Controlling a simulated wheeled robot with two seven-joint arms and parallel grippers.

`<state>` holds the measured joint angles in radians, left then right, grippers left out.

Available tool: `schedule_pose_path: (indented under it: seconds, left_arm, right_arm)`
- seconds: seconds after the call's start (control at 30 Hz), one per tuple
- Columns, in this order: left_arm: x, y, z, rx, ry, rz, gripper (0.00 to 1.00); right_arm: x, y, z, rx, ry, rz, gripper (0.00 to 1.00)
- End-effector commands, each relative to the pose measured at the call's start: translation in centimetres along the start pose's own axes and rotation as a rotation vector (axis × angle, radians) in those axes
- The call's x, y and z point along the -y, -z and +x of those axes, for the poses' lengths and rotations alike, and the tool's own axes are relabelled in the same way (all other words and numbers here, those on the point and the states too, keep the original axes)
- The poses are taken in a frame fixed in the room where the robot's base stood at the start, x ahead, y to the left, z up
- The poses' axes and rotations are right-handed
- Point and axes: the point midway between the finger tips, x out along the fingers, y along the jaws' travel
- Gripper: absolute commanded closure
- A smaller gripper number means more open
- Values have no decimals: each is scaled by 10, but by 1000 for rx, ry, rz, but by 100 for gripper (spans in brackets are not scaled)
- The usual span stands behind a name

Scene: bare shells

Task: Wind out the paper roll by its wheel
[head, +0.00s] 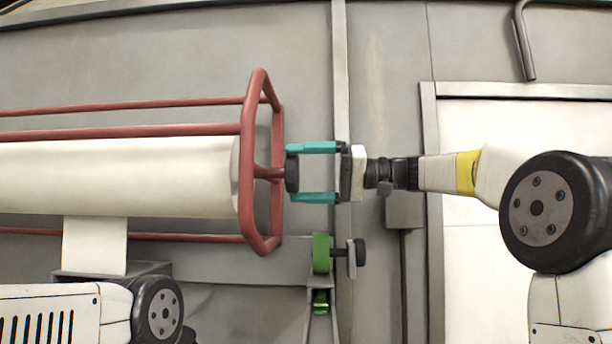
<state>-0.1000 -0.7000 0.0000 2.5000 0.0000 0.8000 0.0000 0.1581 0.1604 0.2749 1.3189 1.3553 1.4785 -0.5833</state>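The white paper roll (115,177) lies level across the left, inside a red tube frame (255,215). A strip of paper (95,245) hangs from it. A small black wheel (292,173) sits on the axle at the roll's right end, just outside the frame. My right gripper (300,172) comes in level from the right. Its teal fingers lie above and below the black wheel, at its rim; whether they press on it I cannot tell. My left arm shows at the bottom left, but its gripper is out of view.
Below my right gripper, a green wheel (321,253) with a black knob (360,252) stands on a grey bracket. A grey box (80,271) is under the paper strip. A grey wall with a vertical rib (341,60) and a white framed panel (520,125) stand behind.

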Motion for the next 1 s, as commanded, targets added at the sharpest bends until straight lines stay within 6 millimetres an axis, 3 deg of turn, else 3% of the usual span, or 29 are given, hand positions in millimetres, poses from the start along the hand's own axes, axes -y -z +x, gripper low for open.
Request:
schedule_pose_path:
  seconds: [0.17, 0.6, 1.0]
  left_arm:
    - [0, 0, 0, 0, 0, 0, 64]
    - [0, 0, 0, 0, 0, 0, 64]
    - [0, 0, 0, 0, 0, 0, 64]
  right_arm:
    - [0, 0, -5, -1, 0, 1, 3]
    - [-1, 0, -71, -1, -1, 0, 3]
    - [0, 0, -78, 0, 0, 0, 3]
